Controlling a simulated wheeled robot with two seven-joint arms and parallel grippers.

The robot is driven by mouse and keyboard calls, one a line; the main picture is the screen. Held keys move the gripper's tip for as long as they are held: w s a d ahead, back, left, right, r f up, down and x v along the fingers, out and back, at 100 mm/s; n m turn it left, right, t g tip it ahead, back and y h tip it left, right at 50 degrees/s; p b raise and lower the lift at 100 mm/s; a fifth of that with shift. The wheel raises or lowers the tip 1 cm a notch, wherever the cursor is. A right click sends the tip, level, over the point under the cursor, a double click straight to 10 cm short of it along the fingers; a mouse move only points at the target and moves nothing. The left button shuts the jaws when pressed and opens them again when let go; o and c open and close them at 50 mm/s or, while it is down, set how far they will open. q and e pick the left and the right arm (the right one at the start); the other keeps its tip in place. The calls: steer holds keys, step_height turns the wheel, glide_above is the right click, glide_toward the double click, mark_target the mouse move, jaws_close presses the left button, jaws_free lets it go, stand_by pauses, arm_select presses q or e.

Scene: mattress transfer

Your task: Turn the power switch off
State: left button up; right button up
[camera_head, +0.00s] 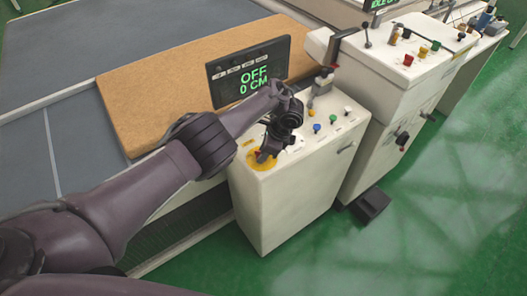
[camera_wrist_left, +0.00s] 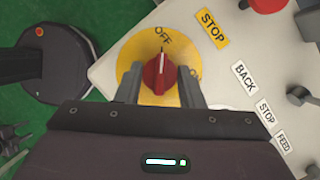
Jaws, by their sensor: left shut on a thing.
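The power switch is a red rotary knob (camera_wrist_left: 160,75) on a yellow round plate (camera_wrist_left: 134,50), on top of a white control cabinet (camera_head: 285,200). In the wrist view its white pointer line points up to the word OFF. The yellow plate also shows in the head view (camera_head: 254,161). My left gripper (camera_wrist_left: 160,90) has its two fingers on either side of the knob and is shut on it. A display (camera_head: 249,73) behind my arm reads "OFF" and "0 CM" in green. My right gripper is not in view.
Labels STOP, BACK, STOP and FEED lie right of the switch, with a red button (camera_wrist_left: 264,5) near. Blue and green buttons (camera_head: 332,118) sit on the same cabinet. A tan mattress panel (camera_head: 150,90) lies behind.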

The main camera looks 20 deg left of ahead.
arm_select(q)
steer(key=shift+r, duration=0.1)
steer(key=o, duration=0.9)
steer(key=shift+o, duration=0.2)
steer(key=v, duration=0.7)
steer(key=shift+d+r, duration=0.2)
steer(key=shift+r, duration=0.2)
